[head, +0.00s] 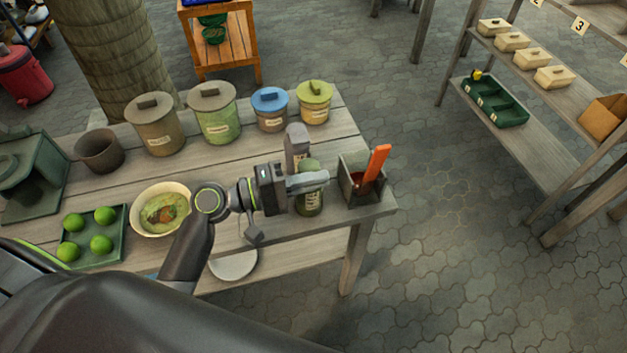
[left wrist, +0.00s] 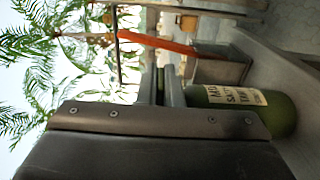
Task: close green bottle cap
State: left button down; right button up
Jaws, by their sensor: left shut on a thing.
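The green bottle (head: 309,204) stands upright near the right end of the wooden table, with a pale label on its front. It lies sideways in the left wrist view (left wrist: 278,116). My left gripper (head: 306,167) reaches in from the left, with one finger on each side of the bottle's top. It is shut on the green cap (left wrist: 160,86), of which only a strip shows between the fingers. The fingers hide the joint between cap and bottle, so I cannot tell how tightly it sits. My right gripper is in neither view.
A grey box (head: 352,184) with an orange-handled tool (head: 376,163) stands close right of the bottle. Lidded jars (head: 218,114) line the back. A bowl of green mash (head: 143,226) and a lime tray (head: 114,257) are at left. The table's front edge is near.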

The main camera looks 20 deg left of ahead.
pick_arm(q)
jog(key=shift+f, duration=0.1)
jog(key=c, duration=1.6)
grip_release()
